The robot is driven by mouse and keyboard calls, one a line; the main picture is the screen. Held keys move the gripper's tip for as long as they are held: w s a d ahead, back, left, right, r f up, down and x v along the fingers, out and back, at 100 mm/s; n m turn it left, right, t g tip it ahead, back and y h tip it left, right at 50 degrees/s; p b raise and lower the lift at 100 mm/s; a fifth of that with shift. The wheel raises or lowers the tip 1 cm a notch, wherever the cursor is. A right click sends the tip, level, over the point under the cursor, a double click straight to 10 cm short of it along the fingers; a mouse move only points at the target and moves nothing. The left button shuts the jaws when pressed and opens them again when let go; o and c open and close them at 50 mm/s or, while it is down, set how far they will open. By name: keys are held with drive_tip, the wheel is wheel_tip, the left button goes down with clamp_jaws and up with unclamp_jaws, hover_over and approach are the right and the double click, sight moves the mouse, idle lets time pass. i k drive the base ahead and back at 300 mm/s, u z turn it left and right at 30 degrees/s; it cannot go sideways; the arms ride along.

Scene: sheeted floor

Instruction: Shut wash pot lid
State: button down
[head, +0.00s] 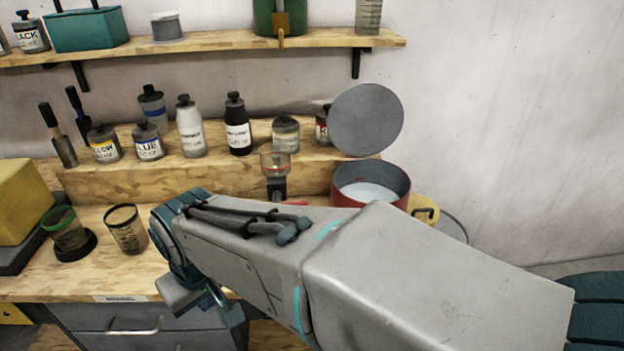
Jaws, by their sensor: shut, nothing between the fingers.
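The wash pot (371,196) is a red round pot with a dark inner wall and pale contents. It stands on the bench at its right end. Its round grey lid (366,120) stands open and upright at the back of the pot, its flat face toward me. My arm crosses the front and hides the pot's lower front. My gripper (231,314) is partly seen at the arm's far end, lower left, in front of the drawers. It is shut and empty, well to the left of the pot and lid and apart from both.
Several bottles, including a white one (190,128) and a black one (237,125), stand on the raised step behind. A red-rimmed glass (275,160) is left of the pot. Two glasses, one green-rimmed (66,230), stand at left. A wall shelf (215,42) runs above.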

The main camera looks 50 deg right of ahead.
sight(365, 120)
drive_tip(key=z, duration=1.85)
drive_tip(key=i, duration=0.3)
drive_tip(key=u, duration=0.05)
